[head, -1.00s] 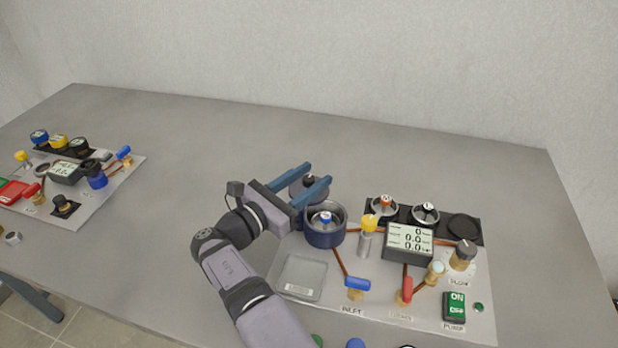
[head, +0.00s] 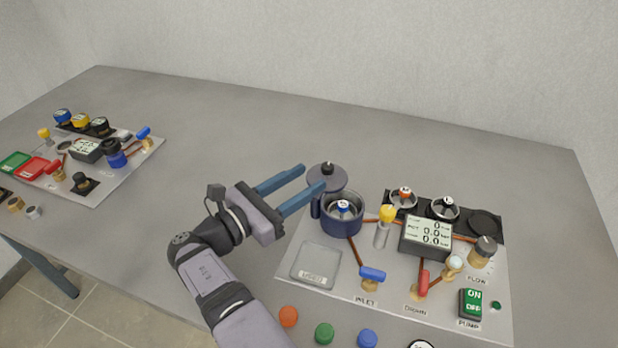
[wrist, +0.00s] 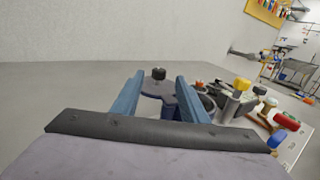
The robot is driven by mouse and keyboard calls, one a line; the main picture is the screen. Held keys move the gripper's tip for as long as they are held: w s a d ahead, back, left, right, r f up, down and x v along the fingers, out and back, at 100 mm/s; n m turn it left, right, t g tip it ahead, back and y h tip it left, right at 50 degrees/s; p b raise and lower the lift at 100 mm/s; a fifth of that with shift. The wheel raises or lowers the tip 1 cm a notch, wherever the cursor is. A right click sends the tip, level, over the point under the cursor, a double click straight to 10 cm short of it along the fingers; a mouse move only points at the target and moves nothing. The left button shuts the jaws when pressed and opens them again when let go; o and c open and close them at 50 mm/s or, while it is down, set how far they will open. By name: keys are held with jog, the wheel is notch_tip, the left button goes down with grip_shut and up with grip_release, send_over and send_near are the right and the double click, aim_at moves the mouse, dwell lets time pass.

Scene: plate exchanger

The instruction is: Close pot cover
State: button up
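The blue pot (head: 343,222) stands on the near panel at its left side, with a white and blue part inside its open mouth. Its grey round cover (head: 328,178) with a black knob is swung open behind the pot, leaving the mouth uncovered. My gripper (head: 314,178) is open and empty, its two blue fingers pointing right toward the cover, just left of it. In the wrist view the cover (wrist: 156,86) and its black knob stand beyond and between the fingertips; the pot (wrist: 208,103) is partly hidden by the right finger.
The panel holds a yellow knob (head: 387,213), a display (head: 427,234), blue and red valve handles, and a grey square tray (head: 316,263). Coloured caps lie along the front. A second panel (head: 100,185) sits far left. The table behind the cover is clear.

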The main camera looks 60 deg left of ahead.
jog(key=c, duration=0.8)
jog(key=shift+a+r, duration=0.1)
grip_shut()
jog(key=s+m+g+y, duration=0.1)
jog(key=m+y, duration=0.2)
jog(key=m, duration=0.1)
jog(key=s+d+m+g+y+b, duration=0.1)
jog(key=s+m+g+y, duration=0.1)
jog(key=m+y, duration=0.1)
jog(key=s+d+m+g+y, duration=0.1)
jog(key=s+m+g+y, duration=0.1)
jog(key=m, duration=0.2)
jog(key=shift+f+m+y, duration=0.4)
